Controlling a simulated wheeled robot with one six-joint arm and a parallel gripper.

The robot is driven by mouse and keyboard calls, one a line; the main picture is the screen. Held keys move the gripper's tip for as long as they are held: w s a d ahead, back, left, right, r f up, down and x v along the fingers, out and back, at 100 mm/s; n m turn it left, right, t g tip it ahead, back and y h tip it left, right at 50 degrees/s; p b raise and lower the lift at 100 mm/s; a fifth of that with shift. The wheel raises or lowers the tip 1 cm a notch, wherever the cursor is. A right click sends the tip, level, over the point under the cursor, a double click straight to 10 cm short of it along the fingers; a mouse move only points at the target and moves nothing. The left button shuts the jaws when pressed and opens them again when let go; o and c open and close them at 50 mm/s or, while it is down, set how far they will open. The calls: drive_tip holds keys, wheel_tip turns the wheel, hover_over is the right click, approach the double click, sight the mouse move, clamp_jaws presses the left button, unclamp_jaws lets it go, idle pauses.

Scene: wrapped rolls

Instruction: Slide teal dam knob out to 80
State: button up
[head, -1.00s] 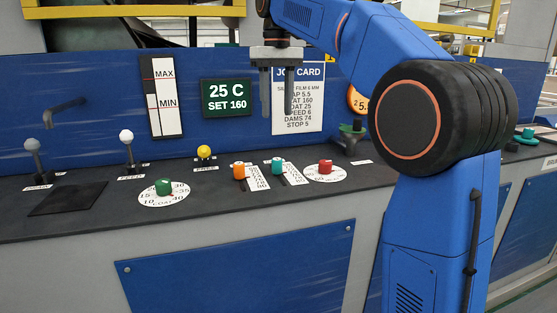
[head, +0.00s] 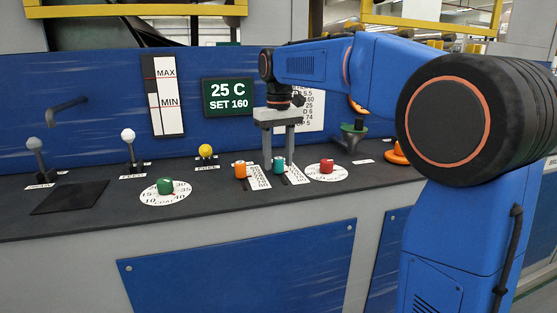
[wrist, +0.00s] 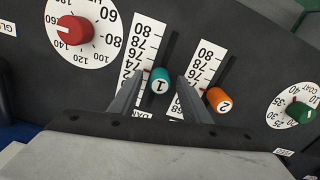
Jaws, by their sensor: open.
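The teal dam knob (wrist: 159,81), marked 1, stands on its slot beside a white scale strip (wrist: 143,50) whose top number is 80. It sits low on that strip, near 72 to 74. My gripper (wrist: 157,92) is open, with one finger on each side of the teal knob; I cannot tell whether either touches it. In the head view my gripper (head: 279,168) points down at the panel, and the teal knob (head: 278,165) shows between its fingers, partly hidden. The orange knob (wrist: 217,99), marked 2, stands just outside one finger, beside its own scale.
A red knob on a round dial (wrist: 75,30) is on the other side of the teal knob's strip. A green knob (head: 165,186), a yellow knob (head: 205,151) and two levers stand further left.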

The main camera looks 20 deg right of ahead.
drive_tip(key=shift+f, duration=0.25)
clamp_jaws()
drive_tip(key=shift+s, duration=3.2)
unclamp_jaws()
drive_tip(key=shift+s, duration=0.1)
drive_tip(key=shift+r, duration=0.1)
wheel_tip(320, 180, up, 17)
